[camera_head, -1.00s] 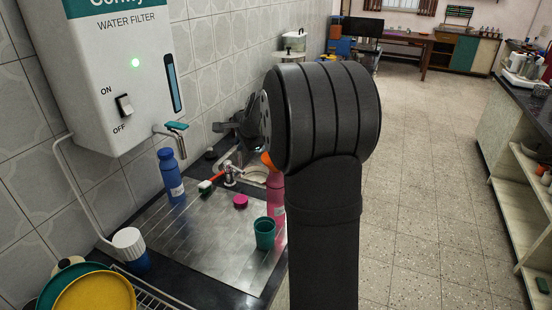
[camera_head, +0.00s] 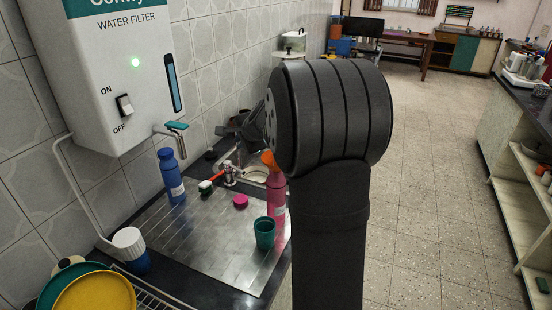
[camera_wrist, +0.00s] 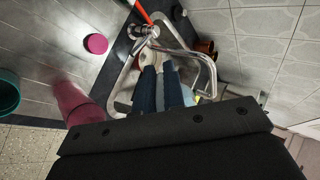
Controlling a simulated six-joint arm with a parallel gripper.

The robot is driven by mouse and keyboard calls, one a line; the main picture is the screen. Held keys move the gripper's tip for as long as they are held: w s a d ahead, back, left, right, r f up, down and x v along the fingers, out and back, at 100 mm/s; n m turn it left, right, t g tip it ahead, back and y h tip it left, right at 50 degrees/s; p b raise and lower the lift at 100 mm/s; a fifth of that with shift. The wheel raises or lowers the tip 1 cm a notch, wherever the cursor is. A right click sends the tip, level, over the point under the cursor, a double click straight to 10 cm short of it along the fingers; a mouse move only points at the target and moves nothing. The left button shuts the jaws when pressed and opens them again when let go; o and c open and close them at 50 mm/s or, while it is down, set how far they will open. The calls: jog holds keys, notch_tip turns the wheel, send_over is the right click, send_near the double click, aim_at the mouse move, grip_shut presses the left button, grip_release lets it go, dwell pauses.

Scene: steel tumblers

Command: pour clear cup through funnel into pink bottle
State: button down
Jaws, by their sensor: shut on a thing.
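The pink bottle (camera_head: 277,195) stands upright on the steel drainboard, with the orange funnel (camera_head: 270,160) in its mouth. My arm hides part of their right side. The bottle also shows at the left of the wrist view (camera_wrist: 78,105); the funnel cannot be made out there. My gripper (camera_wrist: 160,72) is over the sink, beyond the bottle, and mostly hidden behind my arm in the head view. It is shut on a pale, see-through thing at its fingertips, which appears to be the clear cup (camera_wrist: 150,60). Its tilt and contents cannot be told.
A teal cup (camera_head: 264,232) stands in front of the pink bottle. A pink cap (camera_head: 240,201), a red-handled brush (camera_head: 208,185) and the tap (camera_head: 230,172) are to its left. A blue bottle (camera_head: 171,176) stands near the wall, below the water filter (camera_head: 105,60).

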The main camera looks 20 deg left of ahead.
jog(key=shift+f+t+y, duration=0.25)
jog(key=shift+t+y, duration=0.15)
jog(key=shift+y, duration=0.2)
dwell(1.0)
jog(key=shift+s+d+r+t+y+p, duration=0.1)
jog(key=shift+d+r+t+y+p, duration=0.1)
jog(key=shift+r+t+y, duration=0.4)
jog(key=shift+d+r+t+y+p, duration=0.1)
jog(key=shift+r+t+y+p, duration=0.15)
jog(key=shift+y, duration=0.65)
dwell(2.4)
jog(key=shift+s+d+r+t+y+p, duration=0.35)
jog(key=shift+s+d+t+y, duration=0.15)
jog(key=shift+y, duration=0.2)
dwell(1.0)
jog(key=shift+d+r+t+y, duration=0.15)
jog(key=shift+d+t+y, duration=0.05)
jog(key=shift+t+y, duration=0.1)
dwell(0.5)
